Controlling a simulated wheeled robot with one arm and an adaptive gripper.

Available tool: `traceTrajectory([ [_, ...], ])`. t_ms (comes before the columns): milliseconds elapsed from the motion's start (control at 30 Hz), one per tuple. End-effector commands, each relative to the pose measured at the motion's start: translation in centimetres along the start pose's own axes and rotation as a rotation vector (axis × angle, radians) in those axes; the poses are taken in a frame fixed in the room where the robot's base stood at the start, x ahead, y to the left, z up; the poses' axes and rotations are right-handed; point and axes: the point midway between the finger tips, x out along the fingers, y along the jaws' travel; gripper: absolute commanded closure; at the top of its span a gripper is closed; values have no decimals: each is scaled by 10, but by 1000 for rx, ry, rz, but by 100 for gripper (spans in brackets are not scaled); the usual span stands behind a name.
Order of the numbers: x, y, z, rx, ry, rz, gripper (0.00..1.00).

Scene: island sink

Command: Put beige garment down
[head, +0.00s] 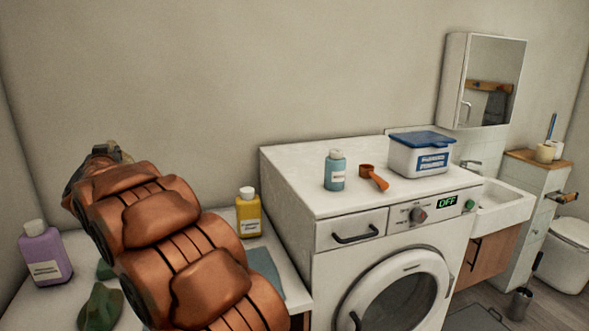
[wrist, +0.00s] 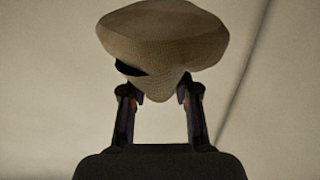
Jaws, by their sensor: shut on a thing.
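The beige garment (wrist: 165,40) shows in the wrist view as a rounded bundle with a dark fold on its left side. My gripper (wrist: 160,92) is shut on its lower, pointed part, with one finger on each side. Behind the garment is a plain pale surface. In the head view my copper-coloured arm reaches over the left counter. My gripper (head: 105,152) is at the far end of the arm, near the wall, mostly hidden. The garment cannot be made out clearly there.
The white left counter (head: 285,243) holds a purple bottle (head: 45,254), a yellow bottle (head: 248,212), a green cloth (head: 100,308) and a blue-grey cloth (head: 264,270). The washing machine (head: 300,192) bears a teal bottle (head: 335,170), an orange scoop (head: 373,177) and a blue-lidded box (head: 418,157).

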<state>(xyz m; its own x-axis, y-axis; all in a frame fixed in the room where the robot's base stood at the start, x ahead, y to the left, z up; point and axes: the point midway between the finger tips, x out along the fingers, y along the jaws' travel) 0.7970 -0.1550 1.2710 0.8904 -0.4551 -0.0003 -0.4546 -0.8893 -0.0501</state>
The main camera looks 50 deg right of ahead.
Motion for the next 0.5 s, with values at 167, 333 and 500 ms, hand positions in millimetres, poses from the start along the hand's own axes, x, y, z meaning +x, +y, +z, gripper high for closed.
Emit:
traceTrajectory([
  [167,13,37,-28,11,6,124,100],
  [333,23,88,-56,12,13,286,100],
  [500,28,152,-79,8,23,479,100],
])
